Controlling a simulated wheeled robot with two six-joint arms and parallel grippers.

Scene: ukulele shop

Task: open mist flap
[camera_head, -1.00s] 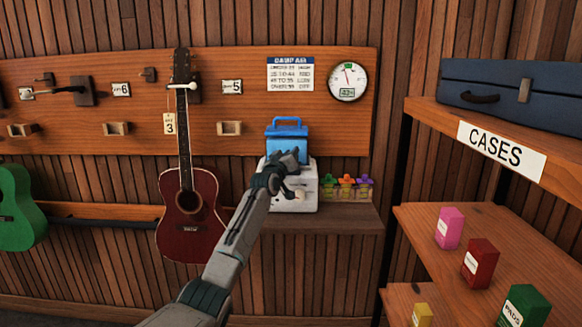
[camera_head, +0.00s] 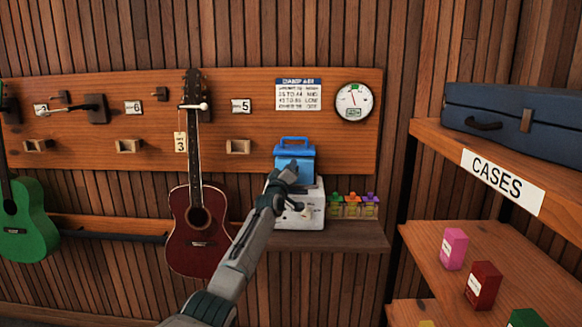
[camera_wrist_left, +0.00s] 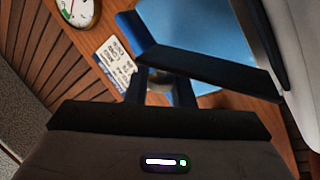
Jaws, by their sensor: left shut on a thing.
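A white humidifier-like unit (camera_head: 312,210) stands on the wall ledge, with a blue tank (camera_head: 295,152) with a handle on top. The blue tank also shows in the left wrist view (camera_wrist_left: 195,35). My left gripper (camera_head: 288,176) is in front of the tank and the unit's upper part, covering some of both. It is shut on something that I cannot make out. In the left wrist view a dark blue bar, likely the tank's handle (camera_wrist_left: 128,32), runs behind the fingers. I cannot pick out the mist flap. My right gripper is not in view.
Several small coloured bottles (camera_head: 353,206) stand just right of the unit on the ledge (camera_head: 340,238). A red ukulele (camera_head: 195,238) hangs close at left. A shelf with a blue case (camera_head: 515,118) and small boxes is at right.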

